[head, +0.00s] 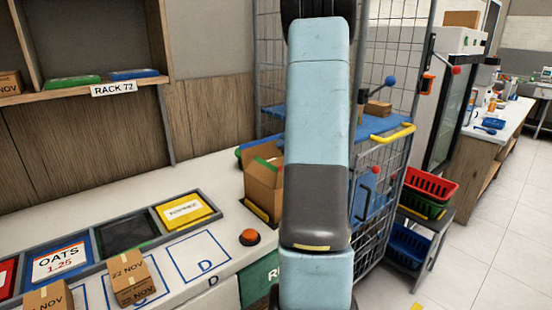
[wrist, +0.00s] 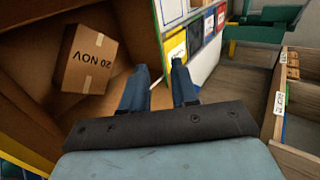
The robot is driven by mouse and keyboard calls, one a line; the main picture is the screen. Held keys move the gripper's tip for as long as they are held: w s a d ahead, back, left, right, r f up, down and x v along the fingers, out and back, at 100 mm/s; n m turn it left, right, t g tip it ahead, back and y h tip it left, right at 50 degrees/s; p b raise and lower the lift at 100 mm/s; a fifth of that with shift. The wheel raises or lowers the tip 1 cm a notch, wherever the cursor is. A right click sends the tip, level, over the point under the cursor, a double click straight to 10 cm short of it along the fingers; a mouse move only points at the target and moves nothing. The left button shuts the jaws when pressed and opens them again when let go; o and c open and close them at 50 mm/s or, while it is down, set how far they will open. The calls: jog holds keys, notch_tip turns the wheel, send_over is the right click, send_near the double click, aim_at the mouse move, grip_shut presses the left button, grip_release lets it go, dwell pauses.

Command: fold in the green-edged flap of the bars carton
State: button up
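The open brown carton (head: 262,190) stands at the counter's right end in the head view, partly hidden behind my arm. A green-edged flap (head: 268,162) shows at its top; a yellow edge shows lower down. In the wrist view the carton's brown inside (wrist: 35,55) fills the left, with a small box (wrist: 87,60) marked 20 NOV in it. In the head view my gripper is hidden.
An orange button (head: 250,237) and small NOV boxes (head: 132,282) sit on the counter. Trays, one yellow (head: 184,211), line its back. A wire cage cart with a blue shelf (head: 370,128) stands behind the carton. Red and green baskets (head: 430,187) are at right.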

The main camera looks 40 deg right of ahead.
jog(key=shift+v, duration=1.5)
jog(key=shift+a, duration=0.1)
